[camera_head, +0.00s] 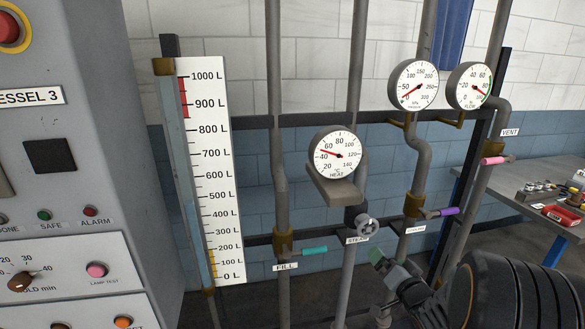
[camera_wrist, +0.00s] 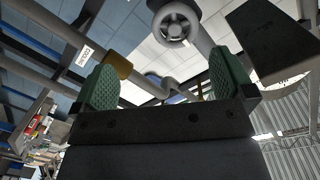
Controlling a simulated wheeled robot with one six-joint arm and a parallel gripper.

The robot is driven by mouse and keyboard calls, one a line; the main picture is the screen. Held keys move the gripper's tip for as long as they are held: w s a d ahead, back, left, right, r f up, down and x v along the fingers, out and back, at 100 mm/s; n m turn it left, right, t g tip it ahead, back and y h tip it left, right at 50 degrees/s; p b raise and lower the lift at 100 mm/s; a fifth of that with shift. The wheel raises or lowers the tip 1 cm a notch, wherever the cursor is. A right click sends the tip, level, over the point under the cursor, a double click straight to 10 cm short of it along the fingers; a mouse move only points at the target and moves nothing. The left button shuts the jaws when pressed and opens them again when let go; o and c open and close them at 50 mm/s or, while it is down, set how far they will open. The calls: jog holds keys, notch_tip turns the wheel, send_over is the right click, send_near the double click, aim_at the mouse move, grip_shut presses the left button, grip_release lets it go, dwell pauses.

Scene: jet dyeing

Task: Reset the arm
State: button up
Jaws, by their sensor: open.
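My gripper (camera_head: 380,258) is low in the head view, in front of the pipes and below the grey STEAM handwheel (camera_head: 366,225). In the wrist view the two green ribbed fingers of my gripper (camera_wrist: 162,82) stand wide apart with nothing between them. The handwheel (camera_wrist: 174,26) shows beyond the fingertips there, apart from them. My dark arm reaches in from the lower right of the head view.
The teal FILL handle (camera_head: 314,250), purple handle (camera_head: 449,211) and pink VENT handle (camera_head: 494,160) sit on pipes nearby. The HEAT gauge (camera_head: 335,154) is above the handwheel. A control cabinet (camera_head: 90,150) fills the left; a bench (camera_head: 520,180) stands right.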

jog(key=s+d+f+g+h, duration=0.45)
jog(key=s+f+g, duration=0.3)
jog(key=g, duration=0.25)
jog(key=s+a+r+n+g+y, duration=0.1)
jog(key=s+a+r+n, duration=0.2)
jog(key=a, duration=0.6)
jog(key=s+a+r+n+g+y, duration=0.2)
jog(key=s+a+r, duration=0.4)
jog(key=a, duration=0.4)
jog(key=shift+s+r+n+g+p, duration=0.3)
jog(key=shift+s+r+n, duration=0.1)
jog(key=shift+n, duration=0.2)
jog(key=shift+d, duration=0.1)
